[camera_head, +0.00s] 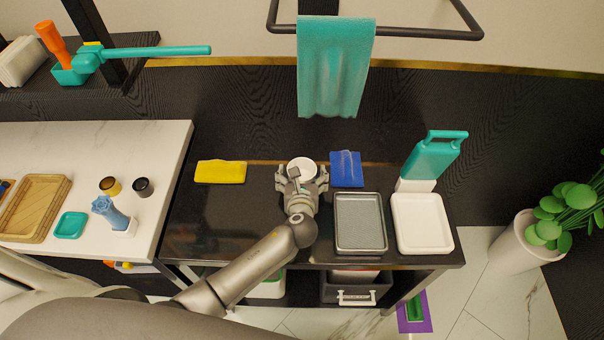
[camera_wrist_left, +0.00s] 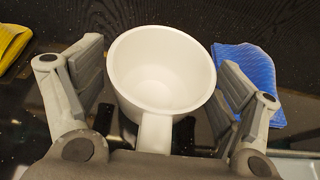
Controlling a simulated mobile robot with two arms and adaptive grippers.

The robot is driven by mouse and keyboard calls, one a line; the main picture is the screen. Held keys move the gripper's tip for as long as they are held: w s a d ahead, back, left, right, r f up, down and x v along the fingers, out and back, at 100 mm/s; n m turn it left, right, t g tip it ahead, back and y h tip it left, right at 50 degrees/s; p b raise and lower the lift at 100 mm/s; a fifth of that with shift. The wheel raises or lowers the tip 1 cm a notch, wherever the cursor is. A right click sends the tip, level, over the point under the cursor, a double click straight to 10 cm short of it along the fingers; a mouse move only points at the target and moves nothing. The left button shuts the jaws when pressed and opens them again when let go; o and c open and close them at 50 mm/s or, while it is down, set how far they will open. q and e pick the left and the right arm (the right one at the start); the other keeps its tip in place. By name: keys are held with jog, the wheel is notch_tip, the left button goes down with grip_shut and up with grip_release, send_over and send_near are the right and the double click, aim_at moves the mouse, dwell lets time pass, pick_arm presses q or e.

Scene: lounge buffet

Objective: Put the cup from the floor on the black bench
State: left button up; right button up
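The white cup (camera_head: 302,167) is over the back part of the black bench (camera_head: 235,225) and seems to stand upright on it. It also shows in the left wrist view (camera_wrist_left: 160,75), with its opening facing the camera and its handle toward my gripper's palm. My left gripper (camera_head: 301,180) has its fingers spread on both sides of the cup. In the left wrist view, dark gaps show between the fingers (camera_wrist_left: 163,90) and the cup's lower wall, so it looks open around the cup. The cup's base is hidden. My right gripper is not in view.
A yellow cloth (camera_head: 220,172) lies left of the cup and a blue cloth (camera_head: 346,169) close on its right. A grey tray (camera_head: 360,222) and a white tray (camera_head: 422,222) fill the bench's right side. A teal towel (camera_head: 335,65) hangs above. The bench's front left is bare.

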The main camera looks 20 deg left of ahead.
pick_arm(q)
jog(key=shift+r, duration=0.1)
jog(key=shift+s+r, duration=0.1)
jog(key=shift+r, duration=0.05)
jog(key=v, duration=1.1)
jog(key=shift+s+r, duration=0.15)
jog(key=shift+s, duration=0.2)
jog(key=shift+o, duration=0.5)
jog(key=shift+d, duration=0.1)
jog(key=p+v, duration=0.6)
jog(key=v, duration=0.3)
dwell(0.6)
